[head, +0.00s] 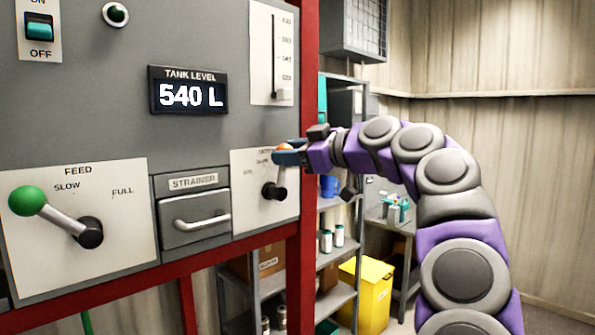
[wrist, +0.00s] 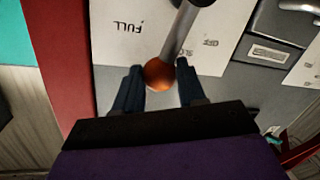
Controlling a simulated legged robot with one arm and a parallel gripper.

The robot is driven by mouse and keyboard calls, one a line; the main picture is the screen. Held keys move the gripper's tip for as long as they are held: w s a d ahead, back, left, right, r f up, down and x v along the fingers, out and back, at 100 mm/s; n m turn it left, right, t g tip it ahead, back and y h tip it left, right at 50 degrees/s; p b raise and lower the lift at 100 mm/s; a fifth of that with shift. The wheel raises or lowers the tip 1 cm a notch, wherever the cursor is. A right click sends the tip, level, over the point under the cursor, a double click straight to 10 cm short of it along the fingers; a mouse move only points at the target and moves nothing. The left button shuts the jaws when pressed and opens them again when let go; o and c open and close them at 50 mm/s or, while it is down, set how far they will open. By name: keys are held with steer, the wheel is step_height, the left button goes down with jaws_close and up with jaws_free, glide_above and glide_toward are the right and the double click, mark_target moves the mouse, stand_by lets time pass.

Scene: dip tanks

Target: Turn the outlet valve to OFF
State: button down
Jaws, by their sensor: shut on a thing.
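The outlet valve is a lever with an orange ball knob (wrist: 158,74) on a grey rod (wrist: 180,30). It sits on a white plate (head: 246,219) on the grey panel, with a black pivot hub (head: 274,191). In the head view the lever points up and slightly right of its hub. The word OFF (wrist: 210,43) shows upside down beside the rod in the wrist view, with FULL (wrist: 127,26) on the other side. My gripper (head: 283,151) is shut on the orange knob, one finger on each side. In the head view the fingers partly hide the knob.
A green-knobbed FEED lever (head: 28,201) and the STRAINER drawer (head: 194,208) are left of the valve. The display (head: 188,93) reads 540 L. A red post (head: 307,200) stands just right of the panel. Shelves and a yellow bin (head: 366,296) are behind.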

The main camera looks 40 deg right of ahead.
steer(key=shift+a+f+n+h+b, duration=0.15)
steer(key=shift+a+n+h+b, duration=0.15)
steer(key=shift+a+n+b, duration=0.85)
steer(key=shift+a+f+n+g+h+b, duration=0.2)
steer(key=shift+a+n+g+h+b, duration=0.1)
steer(key=shift+a+n+b, duration=0.85)
steer(key=a+n+b, duration=0.1)
steer(key=a+f+n+b, duration=0.1)
steer(key=n, duration=0.1)
steer(key=shift+a+f+h, duration=0.1)
steer(key=shift+a+h, duration=0.15)
steer(key=shift+h, duration=0.15)
steer(key=shift+a+f+n+h+b, duration=0.3)
steer(key=shift+a+n+b, duration=0.15)
steer(key=shift+n+b, duration=0.3)
steer(key=shift+f+n, duration=0.1)
steer(key=shift+n, duration=0.15)
steer(key=c, duration=0.7)
jaws_free()
steer(key=shift+s, duration=0.15)
